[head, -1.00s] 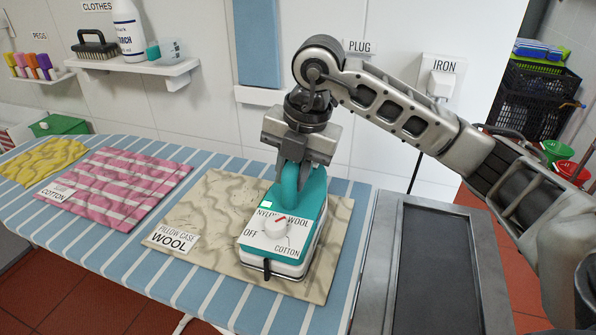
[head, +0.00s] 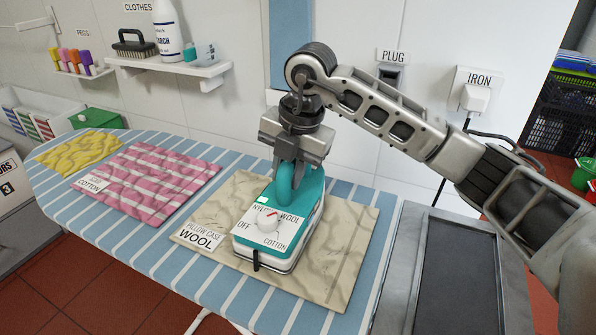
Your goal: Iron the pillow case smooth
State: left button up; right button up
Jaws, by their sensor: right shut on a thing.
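The tan pillow case (head: 335,265), labelled PILLOW CASE WOOL, lies flat on the blue-and-white striped ironing board (head: 150,262). Wavy creases show on its right part and along the left; its far left part looks smoother. The teal and white iron (head: 310,215) rests on the middle of the case and hides the cloth beneath. Its dial (head: 268,222) has a red mark pointing towards WOOL. My right gripper (head: 290,170) is shut on the iron's teal handle from above. My left gripper is not in view.
A pink striped cloth (head: 150,185) labelled COTTON and a yellow cloth (head: 80,153) lie further left on the board. A grey stand with a dark plate (head: 460,275) is at the right. The IRON plug (head: 476,97) sits in the wall, its cord hanging behind my right arm.

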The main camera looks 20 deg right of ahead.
jog(key=shift+w+a+p, duration=0.65)
jog(key=shift+w+a, duration=3.4)
jog(key=shift+w, duration=0.65)
jog(key=shift+s+d+r+p, duration=0.15)
jog(key=shift+s+d, duration=0.55)
jog(key=shift+s, duration=1.15)
jog(key=shift+s+d+f+p, duration=0.1)
jog(key=shift+s+d, duration=0.65)
jog(key=shift+s, duration=1.1)
jog(key=shift+s+d+r+p, duration=0.15)
jog(key=shift+s+d, duration=0.55)
jog(key=shift+s, duration=1.15)
jog(key=s+d+b, duration=0.2)
jog(key=s+d, duration=0.5)
jog(key=s, duration=0.1)
jog(key=shift+s, duration=0.2)
jog(key=shift+d, duration=0.1)
